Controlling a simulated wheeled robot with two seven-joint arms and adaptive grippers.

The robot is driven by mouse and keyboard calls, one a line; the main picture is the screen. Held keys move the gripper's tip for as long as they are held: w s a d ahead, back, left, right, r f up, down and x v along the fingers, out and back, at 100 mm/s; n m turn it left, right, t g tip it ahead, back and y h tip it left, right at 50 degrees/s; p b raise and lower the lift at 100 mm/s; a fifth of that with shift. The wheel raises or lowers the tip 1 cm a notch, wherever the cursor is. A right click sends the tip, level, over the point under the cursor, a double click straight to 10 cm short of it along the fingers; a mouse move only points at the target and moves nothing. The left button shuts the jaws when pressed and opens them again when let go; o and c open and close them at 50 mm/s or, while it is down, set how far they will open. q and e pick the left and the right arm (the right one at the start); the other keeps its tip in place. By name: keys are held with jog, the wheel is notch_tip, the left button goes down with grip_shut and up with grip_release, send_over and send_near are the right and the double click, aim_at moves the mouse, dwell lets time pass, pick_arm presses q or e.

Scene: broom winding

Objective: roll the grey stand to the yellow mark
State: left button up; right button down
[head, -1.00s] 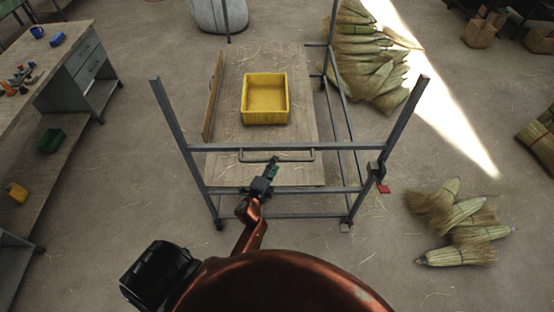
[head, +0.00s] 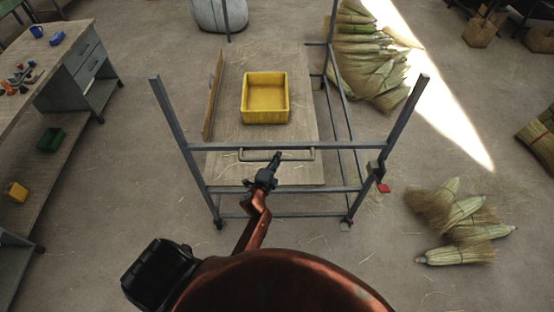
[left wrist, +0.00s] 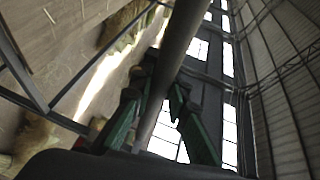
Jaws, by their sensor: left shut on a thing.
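The grey stand (head: 188,135) is an open metal frame on castors, with a wooden deck (head: 230,130) and a thin handle bar (head: 290,159) across its near side. My left gripper (head: 275,160) reaches the handle from the near side and is shut on it. In the left wrist view, a round grey bar (left wrist: 172,75) runs between the green fingers (left wrist: 150,105). No yellow mark on the floor can be made out. My right gripper is not in view.
A yellow bin (head: 265,117) sits on the deck. Brooms lie on the floor at right (head: 465,225) and behind the stand at right (head: 370,55). A workbench (head: 55,60) with a lower shelf stands at left. Bare floor lies between the bench and the stand.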

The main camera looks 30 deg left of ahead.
pick_arm(q)
grip_shut()
